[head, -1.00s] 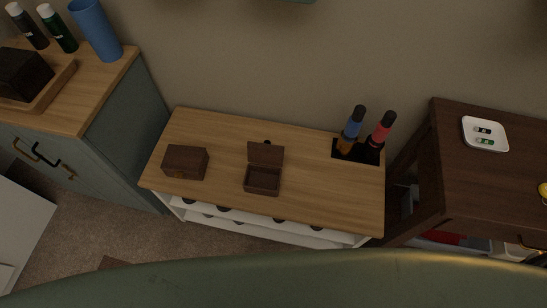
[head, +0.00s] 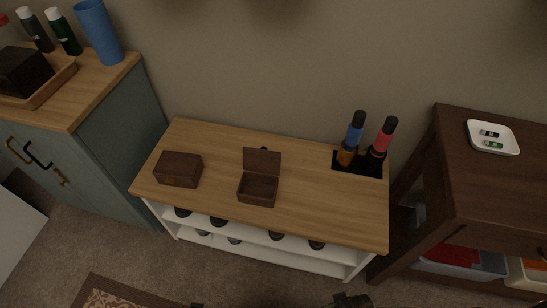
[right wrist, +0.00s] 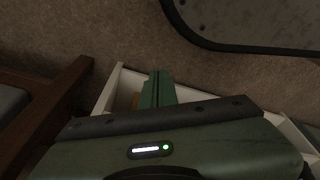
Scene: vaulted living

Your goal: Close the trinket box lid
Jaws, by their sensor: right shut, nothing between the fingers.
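The open trinket box (head: 257,192) is a small dark wooden box standing on a light wooden shelf-unit top, near its middle. Its lid (head: 262,160) stands raised at the back, and the empty-looking inside shows. A second, similar dark box (head: 178,169) stands to its left with its lid down. My right gripper (right wrist: 157,88) shows in the right wrist view as green fingers together with nothing between them, well away from the boxes. My left gripper is not recognisable in either view.
Two bottles, blue (head: 354,135) and red (head: 381,140), stand on a black tray at the right of the top. A blue-grey cabinet (head: 125,130) adjoins left, a dark table (head: 480,190) right. The top in front of the boxes is clear. A patterned rug (head: 120,294) lies below.

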